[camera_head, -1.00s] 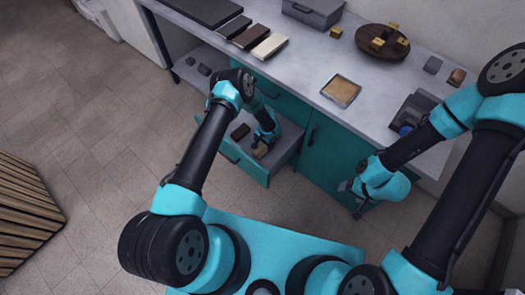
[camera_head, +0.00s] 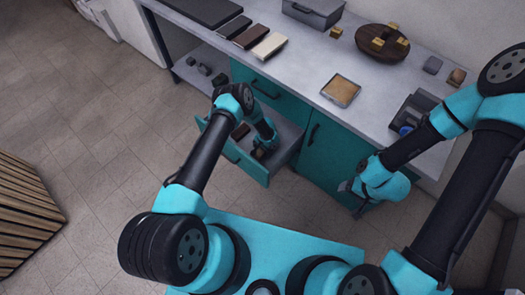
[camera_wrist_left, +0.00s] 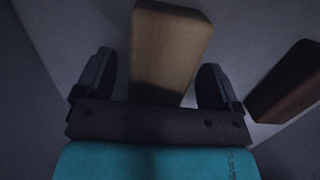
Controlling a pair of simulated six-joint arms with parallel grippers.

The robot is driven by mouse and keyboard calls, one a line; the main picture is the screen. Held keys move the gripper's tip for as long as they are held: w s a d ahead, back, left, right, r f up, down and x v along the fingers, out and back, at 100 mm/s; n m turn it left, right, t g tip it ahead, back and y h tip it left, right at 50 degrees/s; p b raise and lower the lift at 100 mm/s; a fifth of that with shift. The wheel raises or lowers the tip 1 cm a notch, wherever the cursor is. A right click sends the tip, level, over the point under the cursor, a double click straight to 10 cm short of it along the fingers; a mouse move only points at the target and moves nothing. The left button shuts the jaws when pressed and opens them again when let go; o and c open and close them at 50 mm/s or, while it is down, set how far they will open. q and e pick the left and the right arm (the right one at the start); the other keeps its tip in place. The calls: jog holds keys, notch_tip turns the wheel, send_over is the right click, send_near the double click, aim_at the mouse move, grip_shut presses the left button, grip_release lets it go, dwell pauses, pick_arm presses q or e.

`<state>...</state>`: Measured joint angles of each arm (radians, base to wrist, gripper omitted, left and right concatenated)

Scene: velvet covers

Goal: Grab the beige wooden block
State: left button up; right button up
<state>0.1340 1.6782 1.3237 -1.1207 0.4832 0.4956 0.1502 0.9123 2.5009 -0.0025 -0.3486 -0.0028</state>
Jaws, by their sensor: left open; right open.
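The beige wooden block (camera_wrist_left: 168,50) lies in the open drawer (camera_head: 232,155). In the left wrist view it lies between the two fingers of my left gripper (camera_wrist_left: 158,85), with a gap at each side. My left gripper is open, reaching down into the drawer; it also shows in the head view (camera_head: 264,150), where it mostly hides the block. My right gripper (camera_head: 352,190) is open and empty in front of the cabinet.
A dark reddish-brown block (camera_wrist_left: 288,80) lies beside the beige one in the drawer. The counter above holds a framed tray (camera_head: 341,90), a round wooden board (camera_head: 365,45) with small golden cubes, and a grey box (camera_head: 313,12).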

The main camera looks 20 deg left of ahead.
pick_arm(q)
jog(key=shift+c, duration=0.3)
jog(key=c, duration=1)
jog(key=shift+r, duration=0.1)
notch_tip(320, 180, up, 10)
jog(key=shift+f, duration=0.1)
dwell(0.4)
dwell(0.3)
